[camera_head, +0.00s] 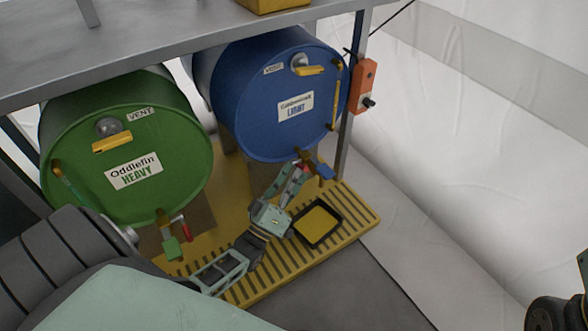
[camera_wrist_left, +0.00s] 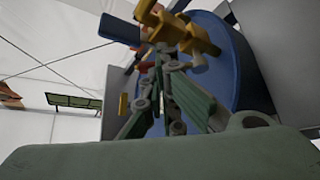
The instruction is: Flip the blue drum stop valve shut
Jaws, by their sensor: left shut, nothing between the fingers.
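The blue drum (camera_head: 245,110) lies on its side in the rack, its labelled end facing out. Its brass stop valve sits at the bottom of that end, with a blue handle (camera_head: 322,171) sticking out to the right. My left gripper (camera_head: 301,170) is shut and empty, its tips close beside the valve and partly covering it. In the left wrist view the shut fingers (camera_wrist_left: 166,66) point up toward the brass valve (camera_wrist_left: 190,35), with the blue handle (camera_wrist_left: 118,28) to their left. I cannot tell whether they touch.
A green drum (camera_head: 75,135) with a green-handled tap (camera_head: 172,248) lies to the left. A black-rimmed tray (camera_head: 337,228) with a yellow inside is on the yellow slatted platform (camera_head: 362,215). An orange box (camera_head: 364,80) hangs on the rack post. Floor at right is clear.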

